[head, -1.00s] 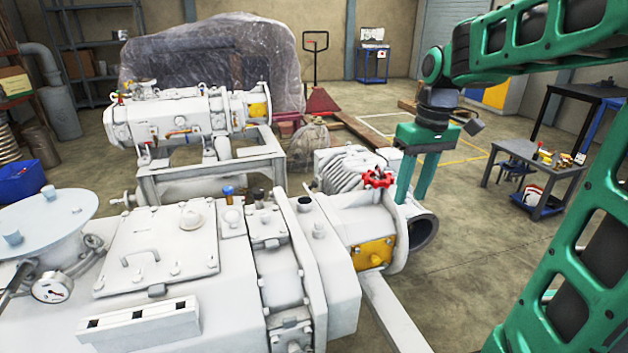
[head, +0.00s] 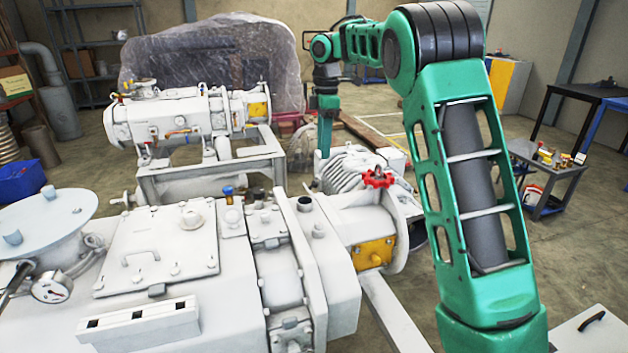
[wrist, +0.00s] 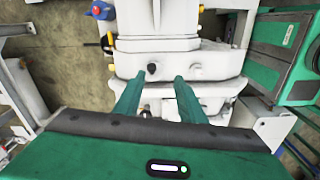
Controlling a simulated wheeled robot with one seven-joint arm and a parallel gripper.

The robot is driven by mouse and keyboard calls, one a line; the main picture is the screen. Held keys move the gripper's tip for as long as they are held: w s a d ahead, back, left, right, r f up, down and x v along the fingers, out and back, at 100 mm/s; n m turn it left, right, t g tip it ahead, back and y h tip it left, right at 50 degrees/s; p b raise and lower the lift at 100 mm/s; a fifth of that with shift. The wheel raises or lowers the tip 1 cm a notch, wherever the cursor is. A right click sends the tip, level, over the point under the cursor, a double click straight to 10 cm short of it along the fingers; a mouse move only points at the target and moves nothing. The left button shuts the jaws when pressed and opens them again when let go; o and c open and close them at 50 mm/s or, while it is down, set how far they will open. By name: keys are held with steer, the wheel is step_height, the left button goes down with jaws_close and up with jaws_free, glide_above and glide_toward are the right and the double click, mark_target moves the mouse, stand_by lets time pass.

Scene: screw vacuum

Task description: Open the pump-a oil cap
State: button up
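The white pump (head: 200,245) fills the near left of the head view. A blue cap (head: 228,193), a dark cap (head: 258,196) and an open-looking dark round port (head: 303,201) sit along its top. I cannot tell which is the oil cap or whether this is pump-a. My gripper (head: 325,145) hangs fingers-down behind the near pump's motor end, apart from those caps. In the wrist view my gripper (wrist: 156,82) has two green fingers apart with nothing between them. Beyond them is a white machine body with a small black plug (wrist: 152,68).
A red handwheel (head: 378,178) and yellow plate (head: 373,253) are at the near pump's right end. A second white pump (head: 180,115) stands on a frame behind. A wrapped machine (head: 215,60) is further back. A small table (head: 560,165) stands right.

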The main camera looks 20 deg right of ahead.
steer(key=f, duration=0.4)
steer(key=w+a+f+n, duration=0.1)
steer(key=f, duration=0.3)
steer(key=w+f+n, duration=0.1)
steer(key=f, duration=0.3)
steer(key=shift+w+a, duration=0.15)
steer(key=shift+a, duration=0.2)
jaws_close()
